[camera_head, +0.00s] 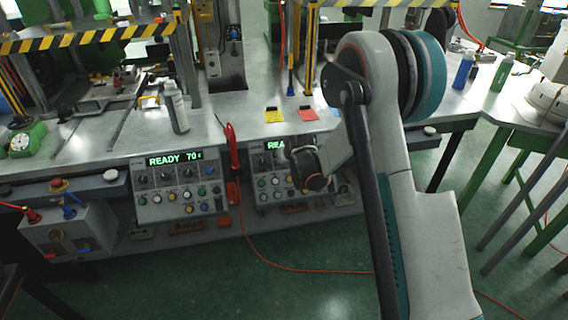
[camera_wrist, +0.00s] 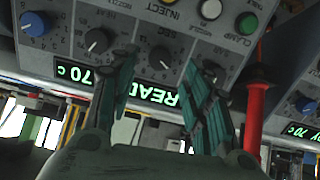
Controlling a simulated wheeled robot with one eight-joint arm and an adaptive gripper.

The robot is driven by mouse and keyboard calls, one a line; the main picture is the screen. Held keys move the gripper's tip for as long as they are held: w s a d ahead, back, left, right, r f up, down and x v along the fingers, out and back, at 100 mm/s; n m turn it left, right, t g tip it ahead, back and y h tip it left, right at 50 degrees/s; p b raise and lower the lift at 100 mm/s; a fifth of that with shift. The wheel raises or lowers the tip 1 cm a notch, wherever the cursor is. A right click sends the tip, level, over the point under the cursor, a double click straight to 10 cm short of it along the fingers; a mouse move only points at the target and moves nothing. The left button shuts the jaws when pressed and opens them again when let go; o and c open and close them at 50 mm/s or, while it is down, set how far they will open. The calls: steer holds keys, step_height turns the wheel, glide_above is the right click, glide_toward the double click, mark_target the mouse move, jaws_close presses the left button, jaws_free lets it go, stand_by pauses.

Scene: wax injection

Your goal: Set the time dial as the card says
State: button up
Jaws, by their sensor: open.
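The right control panel (camera_head: 264,177) is partly hidden behind my arm, and its green display reads "REA". In the wrist view this panel (camera_wrist: 130,22) is upside down, with a display reading READY (camera_wrist: 160,97) and 70 C. A dark dial marked SEC (camera_wrist: 159,58) lies between the fingertips of my gripper (camera_wrist: 160,70), which are spread to either side with a gap. Another dark dial (camera_wrist: 97,40) is beyond the left finger; one (camera_wrist: 211,72) is partly behind the right finger. My gripper (camera_head: 308,172) is open and empty. A yellow card (camera_head: 274,115) and red card (camera_head: 308,115) lie above; their writing is unreadable.
The left panel (camera_head: 178,188) reads READY 70. A red tool (camera_head: 232,150) hangs between the panels, close to my right finger in the wrist view (camera_wrist: 257,105). A blue knob (camera_wrist: 35,24) and push buttons share the right panel. A bottle (camera_head: 176,107) stands on the bench.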

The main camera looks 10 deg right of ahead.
steer(key=shift+b+x, duration=0.6)
steer(key=shift+x, duration=1.55)
steer(key=c, duration=1.1)
